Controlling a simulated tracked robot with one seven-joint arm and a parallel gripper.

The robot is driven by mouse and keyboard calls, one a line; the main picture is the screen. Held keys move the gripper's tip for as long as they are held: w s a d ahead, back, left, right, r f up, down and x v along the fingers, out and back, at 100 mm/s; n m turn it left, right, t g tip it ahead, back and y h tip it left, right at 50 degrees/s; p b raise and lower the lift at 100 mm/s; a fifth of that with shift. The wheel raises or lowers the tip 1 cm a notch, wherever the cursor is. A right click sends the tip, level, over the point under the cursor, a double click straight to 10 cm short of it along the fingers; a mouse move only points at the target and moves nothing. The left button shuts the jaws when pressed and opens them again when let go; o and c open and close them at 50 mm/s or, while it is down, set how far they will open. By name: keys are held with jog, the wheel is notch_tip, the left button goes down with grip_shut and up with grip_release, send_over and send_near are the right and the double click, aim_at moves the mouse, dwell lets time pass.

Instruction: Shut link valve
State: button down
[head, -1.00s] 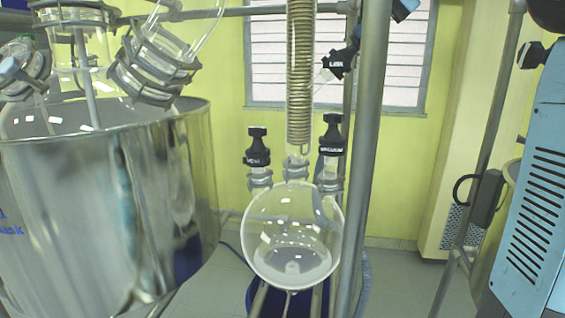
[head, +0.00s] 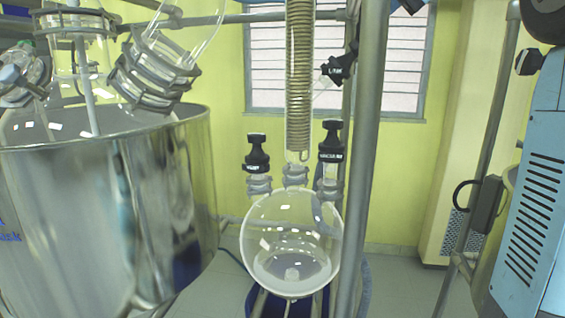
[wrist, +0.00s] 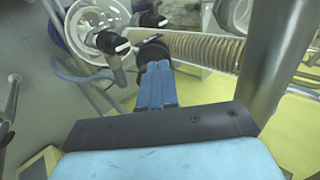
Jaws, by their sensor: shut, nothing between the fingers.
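The link valve (head: 336,70) is a black knob labelled LINK, set at a tilt on a glass side arm between the coiled condenser and the grey post in the head view. My gripper (wrist: 152,50) shows in the wrist view as blue fingers with dark tips, closed together and empty. In the head view only a dark bit of it (head: 412,4) shows at the top edge, above and right of the link valve and apart from it. I cannot clearly make out the link valve in the wrist view; my fingers may hide it.
Two more black-knobbed valves (head: 257,155) (head: 331,142) stand on the round glass flask (head: 291,245). The coiled condenser (head: 300,80) rises above it. A thick grey post (head: 370,150) stands right of the link valve. A steel vessel (head: 110,215) fills the left.

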jog(key=shift+v, duration=1)
jog(key=shift+d, duration=0.15)
